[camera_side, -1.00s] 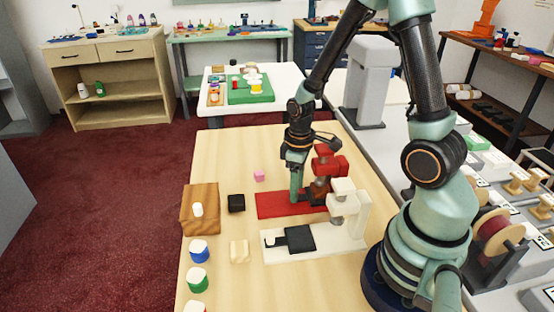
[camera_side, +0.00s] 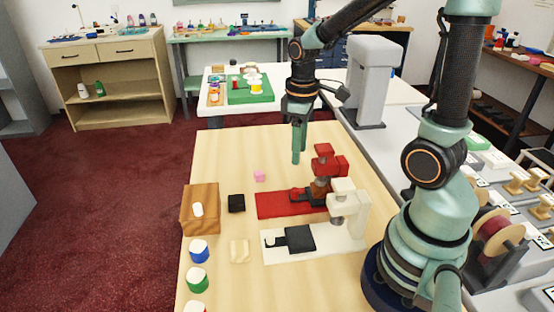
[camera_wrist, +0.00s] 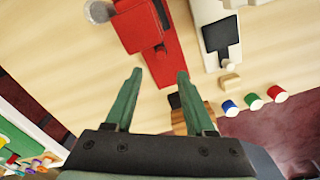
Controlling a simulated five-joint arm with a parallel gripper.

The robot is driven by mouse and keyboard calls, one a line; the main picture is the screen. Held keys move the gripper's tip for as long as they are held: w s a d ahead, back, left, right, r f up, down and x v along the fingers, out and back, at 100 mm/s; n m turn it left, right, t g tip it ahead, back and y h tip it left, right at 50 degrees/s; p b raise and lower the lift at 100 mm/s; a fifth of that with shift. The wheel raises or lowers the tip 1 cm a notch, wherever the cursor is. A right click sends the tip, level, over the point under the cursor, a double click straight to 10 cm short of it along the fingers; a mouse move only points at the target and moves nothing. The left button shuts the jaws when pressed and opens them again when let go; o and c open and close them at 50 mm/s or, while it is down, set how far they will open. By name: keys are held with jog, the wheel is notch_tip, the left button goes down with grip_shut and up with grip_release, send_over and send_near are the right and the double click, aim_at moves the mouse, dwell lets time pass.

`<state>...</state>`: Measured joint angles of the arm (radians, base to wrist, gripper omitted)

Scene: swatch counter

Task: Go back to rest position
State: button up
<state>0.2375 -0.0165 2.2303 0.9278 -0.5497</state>
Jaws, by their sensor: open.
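My gripper (camera_side: 298,145) is raised above the wooden counter (camera_side: 222,152), over the area behind the red stand. In the wrist view its two green fingers (camera_wrist: 155,92) are apart with nothing between them. In the side view, the red stand (camera_side: 270,206) lies on the counter with a dark piece on its base. The white stand (camera_side: 345,245) is in front of it and also has a dark flat piece (camera_side: 300,238) on its base. Both stands show in the wrist view, the red one (camera_wrist: 140,25) near the top middle and the white one (camera_wrist: 205,12) to its right.
A wooden block (camera_side: 200,222) with a white piece on top stands at the counter's left edge. The counter's far part is clear.

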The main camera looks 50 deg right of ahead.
jog(key=s+a+r+m+t, duration=0.2)
jog(key=a+r+t, duration=0.3)
jog(key=r, duration=0.5)
jog(key=shift+a+r+m+t, duration=0.25)
jog(key=shift+a+m, duration=0.55)
jog(key=shift+a, duration=0.4)
